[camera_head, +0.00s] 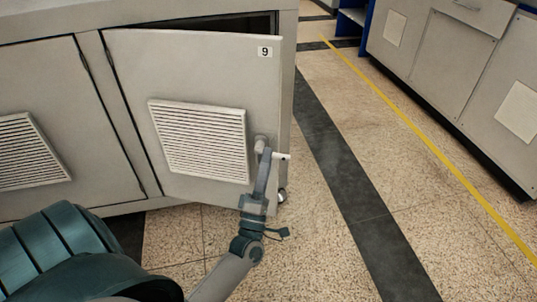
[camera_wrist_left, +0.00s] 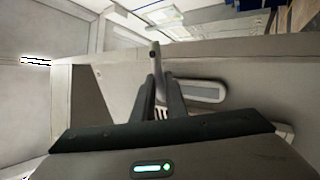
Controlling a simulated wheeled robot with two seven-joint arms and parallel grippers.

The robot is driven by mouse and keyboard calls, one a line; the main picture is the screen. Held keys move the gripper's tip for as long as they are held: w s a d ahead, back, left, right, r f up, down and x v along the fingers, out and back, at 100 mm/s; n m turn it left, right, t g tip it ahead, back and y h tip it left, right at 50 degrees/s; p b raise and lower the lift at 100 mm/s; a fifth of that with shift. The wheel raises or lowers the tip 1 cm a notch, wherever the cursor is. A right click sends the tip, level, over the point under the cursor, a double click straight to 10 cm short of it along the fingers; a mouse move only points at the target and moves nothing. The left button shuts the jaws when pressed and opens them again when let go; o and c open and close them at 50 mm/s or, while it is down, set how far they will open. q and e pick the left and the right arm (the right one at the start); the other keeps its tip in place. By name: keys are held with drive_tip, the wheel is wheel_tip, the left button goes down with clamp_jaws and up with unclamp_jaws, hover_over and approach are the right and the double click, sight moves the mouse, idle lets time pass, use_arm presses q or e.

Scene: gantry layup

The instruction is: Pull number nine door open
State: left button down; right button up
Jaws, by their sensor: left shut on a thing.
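The number nine door (camera_head: 125,75) is a grey cabinet door with a white louvred vent and a "9" label at its top right corner. It is hinged at its left edge and stands slightly ajar, with a dark gap along its top. My left gripper (camera_head: 264,158) is shut on the door handle (camera_head: 281,156), low on the door's right side. In the left wrist view the fingers (camera_wrist_left: 161,98) close around the pale handle bar (camera_wrist_left: 155,55). My right gripper is not in view.
Another closed grey door with a vent (camera_head: 30,152) adjoins on the left. A second row of grey cabinets (camera_head: 455,60) stands at the right. The speckled floor between, with a dark strip (camera_head: 345,170) and a yellow line (camera_head: 400,115), is clear.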

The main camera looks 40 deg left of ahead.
use_arm(q)
drive_tip(key=shift+a, duration=0.15)
drive_tip(key=c, duration=1.8)
unclamp_jaws()
drive_tip(key=shift+o, duration=0.2)
drive_tip(key=v, duration=1.7)
drive_tip(key=shift+s+p, duration=0.2)
drive_tip(key=shift+p, duration=0.2)
drive_tip(key=shift+f, duration=0.1)
drive_tip(key=shift+c, duration=0.3)
